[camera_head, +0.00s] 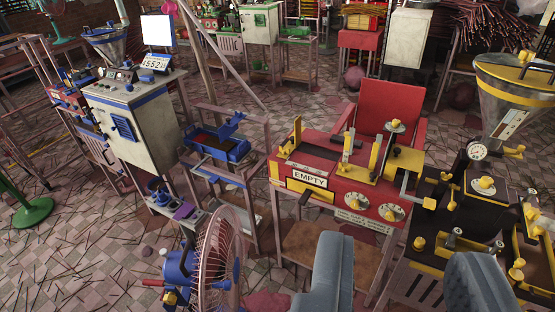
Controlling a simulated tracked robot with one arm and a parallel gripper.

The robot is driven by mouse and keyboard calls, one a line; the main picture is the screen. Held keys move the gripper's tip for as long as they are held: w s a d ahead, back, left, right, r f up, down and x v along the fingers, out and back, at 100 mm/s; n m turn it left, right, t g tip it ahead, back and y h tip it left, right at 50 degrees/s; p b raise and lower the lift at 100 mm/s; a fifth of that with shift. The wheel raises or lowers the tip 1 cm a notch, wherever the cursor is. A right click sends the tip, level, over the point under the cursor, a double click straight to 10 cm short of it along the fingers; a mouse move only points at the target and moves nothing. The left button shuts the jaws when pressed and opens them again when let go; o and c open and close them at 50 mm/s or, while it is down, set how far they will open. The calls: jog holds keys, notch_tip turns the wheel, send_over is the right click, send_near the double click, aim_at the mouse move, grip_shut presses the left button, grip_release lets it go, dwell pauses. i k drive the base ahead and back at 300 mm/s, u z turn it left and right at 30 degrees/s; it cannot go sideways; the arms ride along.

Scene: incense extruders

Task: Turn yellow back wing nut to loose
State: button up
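Several yellow knobs or wing nuts show, and I cannot tell for sure which is the back one. One yellow wing nut (486,183) sits on top of the black and yellow machine (462,215) at the right. Smaller yellow knobs, such as a front knob (419,243), sit lower on that machine. Another yellow knob (396,125) stands on a pale disc above the red machine (330,170). Whether any is tight or loose is too small to tell. My gripper (402,255) is open and empty, its two grey-blue fingers wide apart at the bottom, touching no nut.
A metal hopper with a yellow band (515,95) rises at the far right. A fan (218,262) stands at the lower left, and a white and blue cabinet (130,125) behind it. Tiled floor (85,235) with scattered sticks lies left.

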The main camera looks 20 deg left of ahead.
aim_at(283, 151)
jog(key=u, duration=1.95)
jog(key=i, duration=5.05)
jog(key=z, duration=1.1)
